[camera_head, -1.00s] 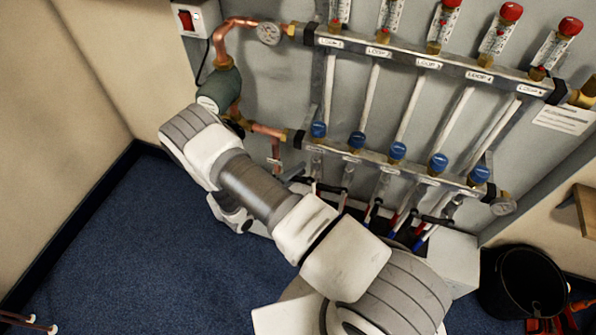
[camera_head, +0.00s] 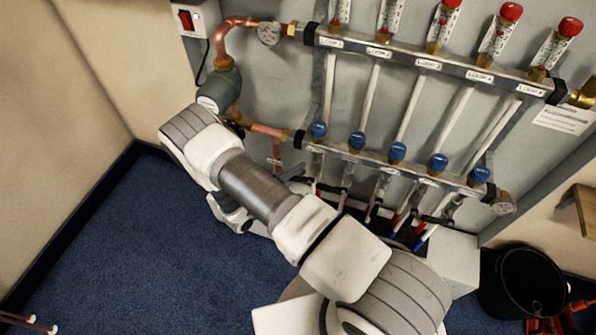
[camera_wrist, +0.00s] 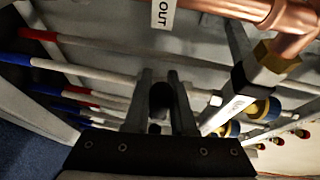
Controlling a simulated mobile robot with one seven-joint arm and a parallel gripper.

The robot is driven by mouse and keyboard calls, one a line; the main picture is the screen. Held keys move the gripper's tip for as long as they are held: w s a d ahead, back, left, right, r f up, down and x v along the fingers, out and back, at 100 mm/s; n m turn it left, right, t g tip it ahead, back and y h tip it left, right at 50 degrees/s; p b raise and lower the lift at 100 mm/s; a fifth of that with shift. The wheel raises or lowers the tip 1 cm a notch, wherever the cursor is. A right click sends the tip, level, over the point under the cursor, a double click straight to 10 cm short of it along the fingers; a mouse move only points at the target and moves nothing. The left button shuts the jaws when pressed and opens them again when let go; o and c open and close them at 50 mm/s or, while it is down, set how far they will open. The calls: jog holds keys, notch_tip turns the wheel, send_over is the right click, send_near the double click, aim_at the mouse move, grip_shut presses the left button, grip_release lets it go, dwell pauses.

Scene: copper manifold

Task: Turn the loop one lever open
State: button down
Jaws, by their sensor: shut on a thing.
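My gripper (camera_wrist: 162,105) is in the middle of the wrist view, with its two dark fingers shut on a dark, round-ended lever (camera_wrist: 160,94) between them. In the head view my arm hides most of the gripper, and only a dark part shows beside the loop one pipe under the lower bar. The loop one column is the leftmost, with its label (camera_head: 331,43) on the upper bar and a blue cap (camera_head: 318,130) on the lower bar (camera_head: 400,167). How far the lever is turned cannot be told.
A copper pipe (camera_wrist: 262,10) with an "OUT" tag (camera_wrist: 164,12) passes close above the fingers. A green-grey pump (camera_head: 218,88) is at the left. A black bucket (camera_head: 522,283) stands at the lower right.

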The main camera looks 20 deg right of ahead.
jog(key=shift+s+f+n+h+b, duration=0.1)
jog(key=shift+f+n+h+b, duration=0.5)
jog(key=shift+n+b, duration=0.75)
jog(key=c, duration=0.8)
grip_release()
jog(key=shift+o, duration=0.2)
jog(key=shift+d, duration=0.1)
jog(key=p+v, duration=0.2)
jog(key=v, duration=1.5)
jog(key=shift+s+p, duration=0.25)
jog(key=shift+p, duration=0.15)
